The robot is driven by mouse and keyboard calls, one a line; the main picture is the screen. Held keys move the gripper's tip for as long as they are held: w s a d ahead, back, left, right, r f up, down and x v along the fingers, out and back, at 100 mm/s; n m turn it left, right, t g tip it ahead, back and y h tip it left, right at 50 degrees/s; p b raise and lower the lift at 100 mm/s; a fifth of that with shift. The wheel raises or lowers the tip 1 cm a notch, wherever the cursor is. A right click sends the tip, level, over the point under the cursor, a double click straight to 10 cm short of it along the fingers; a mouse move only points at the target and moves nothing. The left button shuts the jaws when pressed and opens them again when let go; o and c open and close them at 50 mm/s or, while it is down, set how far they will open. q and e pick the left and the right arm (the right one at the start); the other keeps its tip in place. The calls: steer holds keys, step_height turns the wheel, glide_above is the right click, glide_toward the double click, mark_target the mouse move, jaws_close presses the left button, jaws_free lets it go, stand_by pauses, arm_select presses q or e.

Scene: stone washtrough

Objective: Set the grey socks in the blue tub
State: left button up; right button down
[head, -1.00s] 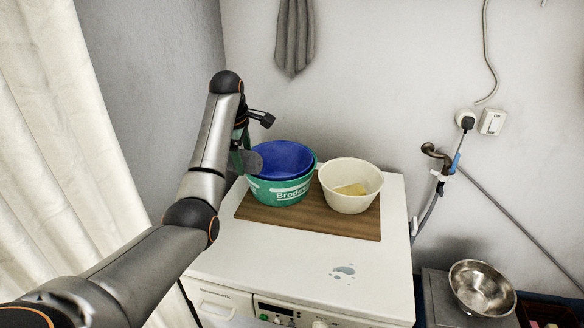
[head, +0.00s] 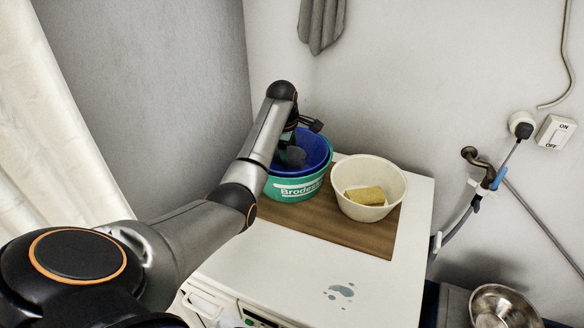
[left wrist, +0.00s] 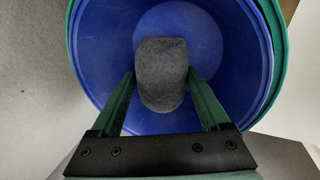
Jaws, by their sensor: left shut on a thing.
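The grey socks (left wrist: 162,78) are a dark rounded bundle between the two fingers of my left gripper (left wrist: 161,78) in the left wrist view. The gripper is shut on them. In the head view the left gripper (head: 291,152) and the socks (head: 296,157) are over the mouth of the blue tub (head: 322,150). The blue tub sits inside a green tub (head: 295,190) with white lettering. In the left wrist view the blue tub (left wrist: 232,40) lies behind the socks. I cannot tell whether the socks touch it. My right gripper is not in view.
A cream bowl (head: 395,205) with a yellow sponge (head: 366,195) stands right of the tubs. All stand on a brown board (head: 340,235) on a white washing machine (head: 290,270). A wet patch lies near its front. A tap and a metal bowl (head: 503,308) are at right.

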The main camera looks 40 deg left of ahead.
arm_select(q)
steer(key=shift+f, duration=2.85)
steer(key=shift+f, duration=0.15)
steer(key=o, duration=1.3)
steer(key=v, duration=1.2)
steer(key=shift+w, duration=0.1)
